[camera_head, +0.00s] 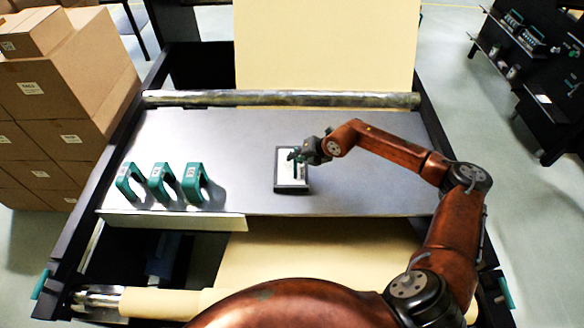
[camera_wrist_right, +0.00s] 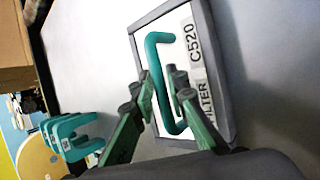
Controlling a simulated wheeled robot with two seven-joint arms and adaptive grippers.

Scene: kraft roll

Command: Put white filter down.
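The white filter (camera_head: 291,183) is a flat white panel in a dark grey frame with a green handle. In the head view it is at the middle of the grey tabletop, seemingly flat on it; any small gap beneath is hard to tell. In the right wrist view the filter (camera_wrist_right: 190,22) shows its label, partly hidden, reading "C520". My right gripper (camera_head: 301,156) is over the filter. In the wrist view its fingertips (camera_wrist_right: 162,92) close in from both sides on the green handle, with little room between. My left gripper is not in view.
Three green brackets (camera_head: 161,183) stand in a row at the left of the grey tabletop (camera_head: 230,135). A metal roller (camera_head: 285,99) crosses behind, with kraft paper (camera_head: 325,45) beyond. Cardboard boxes (camera_head: 65,85) are stacked at the left. Tabletop between brackets and filter is clear.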

